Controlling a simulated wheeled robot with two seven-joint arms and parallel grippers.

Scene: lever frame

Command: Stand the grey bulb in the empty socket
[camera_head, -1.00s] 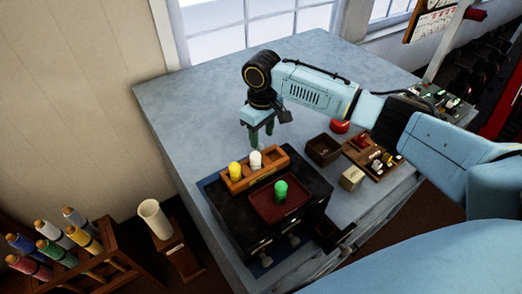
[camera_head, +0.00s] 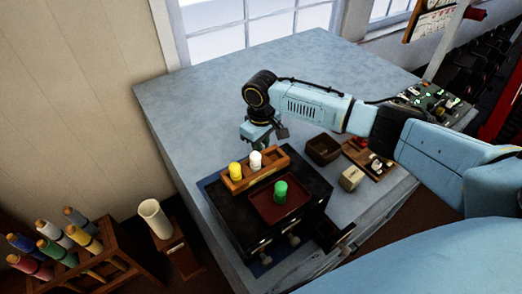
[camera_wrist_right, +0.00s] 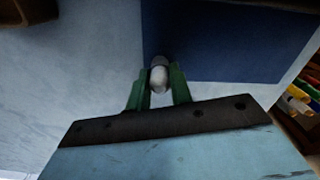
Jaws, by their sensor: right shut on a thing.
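In the wrist view the grey bulb (camera_wrist_right: 159,78) is between the two green fingers of my right gripper (camera_wrist_right: 159,88), which is shut on it. Dark blue and pale tabletop surfaces show beyond it. In the head view my right gripper (camera_head: 257,140) is low behind the wooden rack (camera_head: 268,170); its fingertips and the grey bulb are hidden there. The rack holds a yellow bulb (camera_head: 235,170) and a white bulb (camera_head: 256,159). Its right end, past the white bulb, shows no bulb; I cannot make out the socket itself. My left gripper is not in view.
The rack is on a black cabinet (camera_head: 235,217), beside a dark red tray (camera_head: 262,208) with a green bulb (camera_head: 281,191). To the right are a dark open box (camera_head: 323,150) and a cream block (camera_head: 351,178). The table (camera_head: 190,110) is clear at back left.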

